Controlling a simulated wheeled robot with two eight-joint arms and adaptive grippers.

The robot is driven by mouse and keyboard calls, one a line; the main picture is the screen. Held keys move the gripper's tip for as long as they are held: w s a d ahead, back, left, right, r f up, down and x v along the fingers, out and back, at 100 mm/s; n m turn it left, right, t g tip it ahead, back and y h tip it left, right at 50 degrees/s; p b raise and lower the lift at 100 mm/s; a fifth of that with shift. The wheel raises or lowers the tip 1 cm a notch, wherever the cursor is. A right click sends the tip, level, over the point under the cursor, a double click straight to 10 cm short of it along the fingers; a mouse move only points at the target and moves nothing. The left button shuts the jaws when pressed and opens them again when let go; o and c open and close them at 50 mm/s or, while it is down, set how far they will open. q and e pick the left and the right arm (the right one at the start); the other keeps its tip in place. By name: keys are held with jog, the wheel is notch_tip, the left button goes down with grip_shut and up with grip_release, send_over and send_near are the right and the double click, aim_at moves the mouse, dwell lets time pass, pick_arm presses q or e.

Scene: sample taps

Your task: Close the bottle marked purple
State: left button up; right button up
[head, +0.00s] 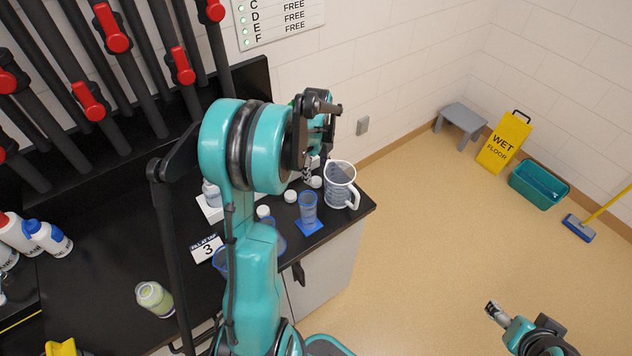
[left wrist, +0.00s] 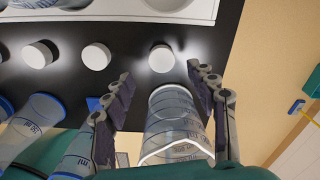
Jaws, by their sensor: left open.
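No purple mark is readable in either view. A clear bottle (head: 211,194) stands in a white rack (head: 212,212), partly hidden by my left arm. White round caps lie on the black counter; one cap (head: 291,196) is left of another cap (head: 316,182) in the head view. My left gripper (left wrist: 161,88) is open and empty, with a white cap (left wrist: 162,58) beyond and between its fingertips. Two more caps, a middle one (left wrist: 96,56) and a left one (left wrist: 38,55), lie left of it. My right gripper (head: 493,310) is far from the counter, over the floor; its jaws are too small to judge.
A clear jug (head: 340,188) stands at the counter's right end, close to my left gripper. A "Fill at tap 3" card (head: 206,249) and a yellow-green container (head: 154,298) are left. Red-handled taps (head: 112,32) hang above.

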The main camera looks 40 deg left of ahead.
aim_at(317, 180)
pick_arm(q)
jog(key=f, duration=0.2)
jog(key=f+b, duration=0.1)
jog(key=f, duration=0.1)
jog(key=shift+w+f, duration=0.2)
jog(key=shift+f, duration=0.05)
jog(key=shift+r, duration=0.1)
jog(key=c, duration=0.8)
